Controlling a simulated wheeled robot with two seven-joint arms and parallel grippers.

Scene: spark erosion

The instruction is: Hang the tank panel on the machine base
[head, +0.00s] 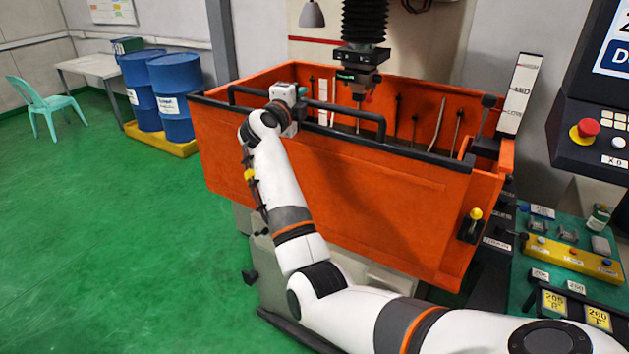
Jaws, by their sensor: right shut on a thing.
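The orange tank panel (380,205) stands upright across the front of the orange tank, with a black top edge and a long black handle bar. My right gripper (300,98) is at the left half of that bar and shut on it. The gripper body hides the exact contact. The pale machine base (268,272) shows below the panel, partly behind my right arm. The panel's lower edge is partly covered by my arm, so I cannot tell how it sits on the base. My left gripper is out of view.
The black machine head (360,60) hangs over the tank. A control console (590,130) with a red button and a green-topped bench (515,285) stand at right. Blue drums (172,98) on a yellow pallet stand at back left. The green floor at left is clear.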

